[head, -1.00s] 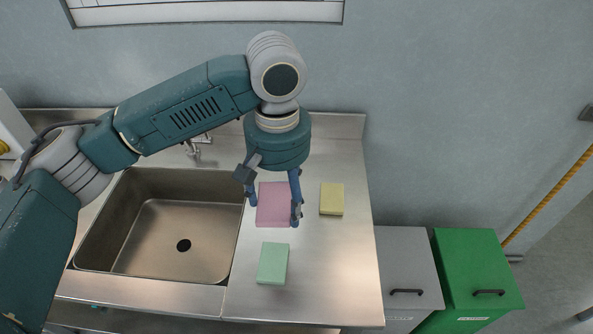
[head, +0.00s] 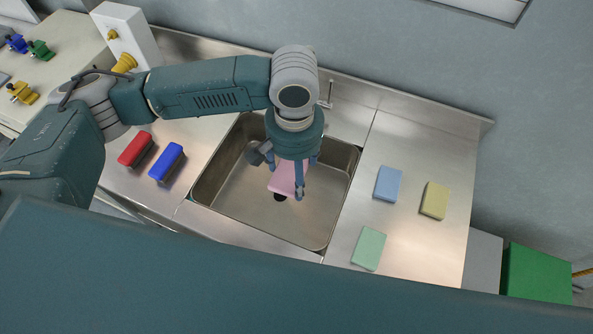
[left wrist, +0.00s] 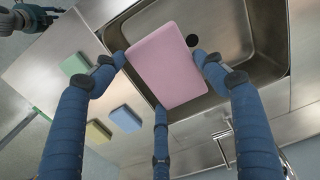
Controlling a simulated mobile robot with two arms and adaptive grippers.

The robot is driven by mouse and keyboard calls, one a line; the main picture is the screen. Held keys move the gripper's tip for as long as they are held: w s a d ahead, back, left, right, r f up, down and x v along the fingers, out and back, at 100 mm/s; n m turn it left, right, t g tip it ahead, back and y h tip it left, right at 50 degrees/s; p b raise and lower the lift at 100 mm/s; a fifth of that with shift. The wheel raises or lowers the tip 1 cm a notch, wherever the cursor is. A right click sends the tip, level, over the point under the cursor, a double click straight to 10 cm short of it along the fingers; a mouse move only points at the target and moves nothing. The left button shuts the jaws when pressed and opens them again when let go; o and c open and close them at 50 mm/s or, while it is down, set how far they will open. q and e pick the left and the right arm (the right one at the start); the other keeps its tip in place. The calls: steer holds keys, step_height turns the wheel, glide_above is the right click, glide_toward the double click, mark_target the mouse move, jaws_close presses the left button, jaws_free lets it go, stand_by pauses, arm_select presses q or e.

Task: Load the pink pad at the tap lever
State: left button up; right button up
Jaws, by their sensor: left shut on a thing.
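The pink pad (head: 287,180) is held by my left gripper (head: 286,172) above the sink basin, partly hidden behind the fingers in the head view. In the left wrist view the pink pad (left wrist: 166,66) lies between the three fingers of my left gripper (left wrist: 160,82), which are shut on it, with the basin below. The tap (head: 328,92) stands at the back of the sink, partly hidden behind my left arm. Its spout and lever area show at the lower right of the left wrist view (left wrist: 222,145).
Blue (head: 387,183), yellow (head: 434,200) and green (head: 369,248) pads lie on the right counter. A red brush (head: 135,149) and a blue brush (head: 167,161) lie left of the sink (head: 330,225). A green bin (head: 537,272) stands at the right.

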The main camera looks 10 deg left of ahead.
arm_select(q)
steer(key=w+b, duration=0.1)
steer(key=w+a+f+b, duration=0.1)
steer(key=w, duration=0.1)
steer(key=shift+w+a+f+b, duration=0.15)
steer(key=shift+w+a+b, duration=0.1)
steer(key=shift+a+b, duration=0.15)
steer(key=w+a+f+b, duration=0.1)
steer(key=w+a+b, duration=0.1)
steer(key=w, duration=0.6)
steer(key=shift+a+f, duration=0.15)
steer(key=shift+a, duration=0.6)
arm_select(e)
steer(key=shift+w+a+f, duration=0.1)
steer(key=shift+w+f, duration=0.05)
steer(key=shift+f, duration=0.8)
steer(key=shift+w+f, duration=0.2)
steer(key=shift+f, duration=0.75)
steer(key=shift+w+a+f, duration=0.1)
steer(key=shift+w+f, duration=0.05)
steer(key=shift+f, duration=0.8)
steer(key=shift+c, duration=0.5)
